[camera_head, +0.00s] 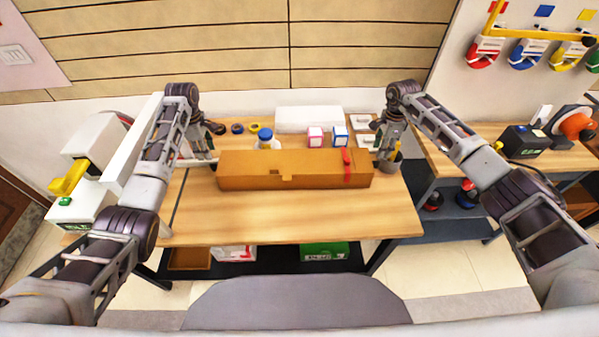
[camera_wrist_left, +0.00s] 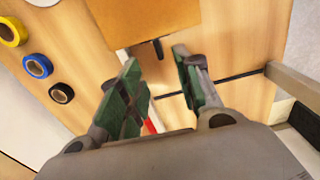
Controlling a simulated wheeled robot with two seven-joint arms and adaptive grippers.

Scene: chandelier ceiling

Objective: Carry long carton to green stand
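The long brown carton (camera_head: 260,175) lies lengthwise on the wooden table, with a red strip near its right end. My left gripper (camera_head: 207,158) is beside the carton's left end. In the left wrist view my left gripper (camera_wrist_left: 157,60) has its green-padded fingers apart with nothing between them, and the carton (camera_wrist_left: 150,18) is just beyond the fingertips. My right gripper (camera_head: 387,155) is by the carton's right end; its fingers are too small to tell their state or whether they touch. I cannot make out a green stand.
A bottle with a blue cap (camera_head: 265,138), a pink-and-white box (camera_head: 315,137), a blue-and-white box (camera_head: 340,136) and tape rolls (camera_head: 237,128) stand behind the carton. The table front (camera_head: 300,215) is clear. A green box (camera_head: 324,251) sits below. A side bench (camera_head: 450,165) is at right.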

